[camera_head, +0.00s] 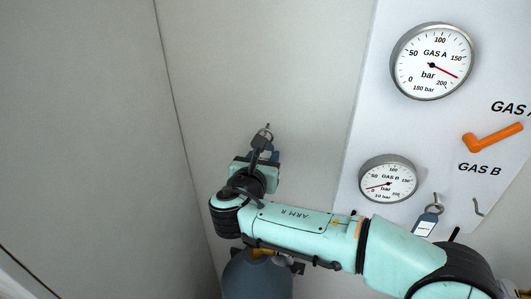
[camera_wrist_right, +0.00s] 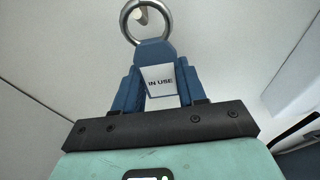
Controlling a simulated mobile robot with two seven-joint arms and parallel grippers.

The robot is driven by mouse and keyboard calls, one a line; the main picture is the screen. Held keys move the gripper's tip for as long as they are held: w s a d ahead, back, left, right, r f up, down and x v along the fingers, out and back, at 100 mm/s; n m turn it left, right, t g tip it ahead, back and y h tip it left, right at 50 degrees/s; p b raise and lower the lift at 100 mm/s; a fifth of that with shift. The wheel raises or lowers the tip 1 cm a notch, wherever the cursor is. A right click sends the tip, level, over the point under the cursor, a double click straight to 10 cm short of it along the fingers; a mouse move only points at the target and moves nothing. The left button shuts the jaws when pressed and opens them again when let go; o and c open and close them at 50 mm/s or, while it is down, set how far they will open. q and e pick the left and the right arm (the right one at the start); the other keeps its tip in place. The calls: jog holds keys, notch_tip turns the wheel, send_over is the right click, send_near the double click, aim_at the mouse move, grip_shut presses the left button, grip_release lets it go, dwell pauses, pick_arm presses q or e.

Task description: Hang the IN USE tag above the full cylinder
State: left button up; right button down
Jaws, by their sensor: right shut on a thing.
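The IN USE tag, a blue tag with a white label (camera_wrist_right: 160,82) and a metal ring (camera_wrist_right: 146,22), is between the fingers of my right gripper (camera_wrist_right: 158,92). In the head view the right gripper (camera_head: 263,155) is raised against the wall, with the ring (camera_head: 264,134) above it. A small hook (camera_head: 267,126) shows at the ring; its pale end appears inside the ring in the wrist view. I cannot tell whether the ring rests on it. A blue-grey cylinder (camera_head: 257,280) stands below, partly hidden by my arm. My left gripper is out of view.
A white panel carries the GAS A gauge (camera_head: 431,61), needle near 180, and the GAS B gauge (camera_head: 388,179), needle low. An orange handle (camera_head: 490,137) is at right. The left wall is bare.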

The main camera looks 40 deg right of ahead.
jog(key=shift+w+r, duration=0.1)
jog(key=shift+r, duration=0.05)
jog(key=shift+r, duration=0.15)
jog(key=shift+s+a+r+p, duration=0.35)
jog(key=shift+r+p, duration=0.1)
jog(key=shift+r, duration=0.15)
jog(key=shift+s+a, duration=0.1)
jog(key=shift+v, duration=0.9)
